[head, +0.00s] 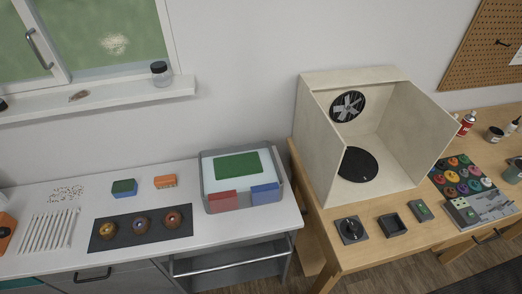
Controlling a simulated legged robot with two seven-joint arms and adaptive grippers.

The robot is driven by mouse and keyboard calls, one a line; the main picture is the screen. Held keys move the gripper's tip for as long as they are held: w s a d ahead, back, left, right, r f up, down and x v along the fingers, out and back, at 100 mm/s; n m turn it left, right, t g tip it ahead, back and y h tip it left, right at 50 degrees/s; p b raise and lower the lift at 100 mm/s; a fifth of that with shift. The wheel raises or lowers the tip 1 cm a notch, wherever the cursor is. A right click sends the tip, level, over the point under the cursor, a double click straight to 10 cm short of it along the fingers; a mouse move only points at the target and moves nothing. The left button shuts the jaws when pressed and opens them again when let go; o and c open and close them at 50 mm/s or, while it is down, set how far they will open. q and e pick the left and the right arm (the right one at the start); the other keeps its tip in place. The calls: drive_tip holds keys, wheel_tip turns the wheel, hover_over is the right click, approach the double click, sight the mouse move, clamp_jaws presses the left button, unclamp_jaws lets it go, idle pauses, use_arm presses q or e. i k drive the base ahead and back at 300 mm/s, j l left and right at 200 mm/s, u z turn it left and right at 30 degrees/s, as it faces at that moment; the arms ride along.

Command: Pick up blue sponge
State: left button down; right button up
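A small block with a blue side and a dark green top (124,188), which looks like the blue sponge, lies on the white counter (75,258) at the left. It sits behind a dark mat (120,240) and apart from it. Neither of my grippers is in view, and nothing is seen holding the sponge.
An orange block (165,181) lies right of the sponge. Several small round pots, one of them copper (173,219), stand on the mat. White sticks (48,231) lie to the left. A grey-rimmed tray (205,174) stands right. A booth (312,150) stands on the wooden table (345,272).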

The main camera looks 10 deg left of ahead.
sight(128, 187)
drive_tip(key=u, duration=1.55)
